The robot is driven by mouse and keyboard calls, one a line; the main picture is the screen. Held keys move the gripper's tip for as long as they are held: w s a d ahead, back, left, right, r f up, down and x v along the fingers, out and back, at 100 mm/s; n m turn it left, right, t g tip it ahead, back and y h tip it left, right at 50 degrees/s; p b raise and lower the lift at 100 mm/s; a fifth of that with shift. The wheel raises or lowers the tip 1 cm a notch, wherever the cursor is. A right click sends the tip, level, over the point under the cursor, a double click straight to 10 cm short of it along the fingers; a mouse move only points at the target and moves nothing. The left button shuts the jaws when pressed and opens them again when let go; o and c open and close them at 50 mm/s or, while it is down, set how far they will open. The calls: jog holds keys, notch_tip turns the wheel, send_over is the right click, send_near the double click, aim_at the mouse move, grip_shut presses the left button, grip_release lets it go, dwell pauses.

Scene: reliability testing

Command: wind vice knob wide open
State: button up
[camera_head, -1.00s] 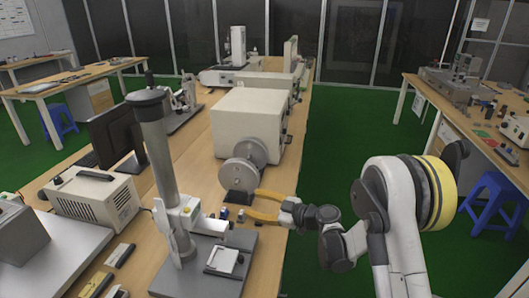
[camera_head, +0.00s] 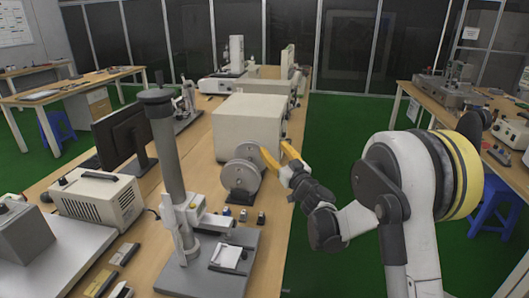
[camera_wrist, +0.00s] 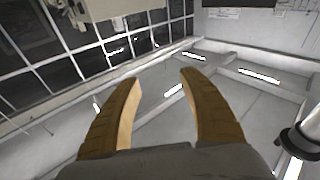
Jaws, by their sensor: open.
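My gripper (camera_head: 273,148) has yellow fingers spread apart, with nothing between them. In the head view it is raised beside the lower right of a large white box and points up and away. In the wrist view the two open fingers (camera_wrist: 161,78) stand against the ceiling and windows. No vice or knob can be told for certain. A grey double-disc device (camera_head: 241,175) stands on the bench just left of my gripper, apart from it. A small pale block (camera_head: 229,257) lies on the grey base plate of a column stand nearer the front.
The column stand (camera_head: 172,160) rises from the bench left of my gripper. The white box (camera_head: 237,128) stands behind the discs. A monitor (camera_head: 125,135) and a beige power unit (camera_head: 97,202) are further left. Green floor (camera_head: 335,150) is clear between the benches.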

jog(key=shift+w+d+r+h, duration=0.1)
jog(key=shift+d+h, duration=0.2)
